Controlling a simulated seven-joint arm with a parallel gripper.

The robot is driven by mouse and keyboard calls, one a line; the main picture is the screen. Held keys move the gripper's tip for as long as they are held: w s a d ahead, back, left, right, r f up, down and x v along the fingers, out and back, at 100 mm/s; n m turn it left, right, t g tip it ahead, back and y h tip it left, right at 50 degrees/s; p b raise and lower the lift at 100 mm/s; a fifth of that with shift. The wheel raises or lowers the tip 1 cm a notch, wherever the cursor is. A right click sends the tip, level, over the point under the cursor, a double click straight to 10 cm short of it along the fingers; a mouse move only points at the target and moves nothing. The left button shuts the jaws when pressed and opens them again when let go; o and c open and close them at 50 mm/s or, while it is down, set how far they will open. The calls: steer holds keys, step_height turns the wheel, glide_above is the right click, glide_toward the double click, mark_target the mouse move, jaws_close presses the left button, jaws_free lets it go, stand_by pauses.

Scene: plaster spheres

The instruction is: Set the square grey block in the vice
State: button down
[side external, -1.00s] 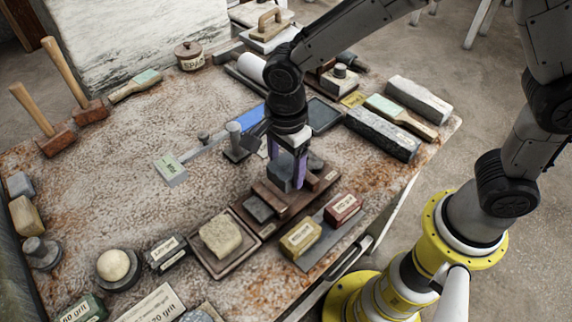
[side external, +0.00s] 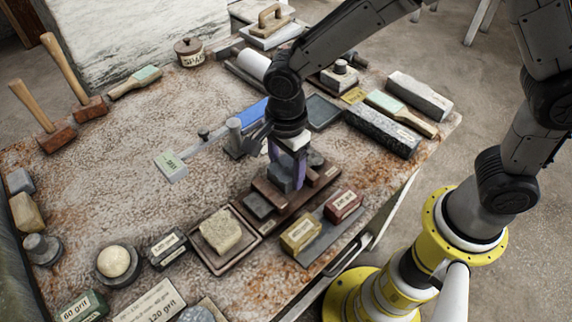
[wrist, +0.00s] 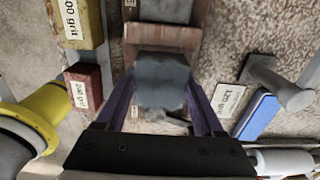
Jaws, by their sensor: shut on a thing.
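My gripper (side external: 286,172), with purple fingers, is shut on a grey block (side external: 279,178). In the wrist view the block (wrist: 163,80) sits between the two fingers (wrist: 163,100). The block is over the brown wooden vice (side external: 271,194), close to its raised brown pieces. In the wrist view a brown raised part of the vice (wrist: 165,36) shows just beyond the block. I cannot tell whether the block touches the vice. A second, flat grey piece (side external: 257,205) lies on the vice's left end.
A sponge in a tray (side external: 221,232) stands left of the vice. A yellow grit block (side external: 300,233) and a red one (side external: 343,206) stand in front. A grey upright post (side external: 235,136) and a blue block (side external: 252,113) stand behind. The table's middle left is clear.

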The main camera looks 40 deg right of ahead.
steer(key=shift+f, duration=1.25)
jaws_free()
steer(key=shift+f, duration=0.1)
stand_by(0.4)
steer(key=shift+r, duration=2.05)
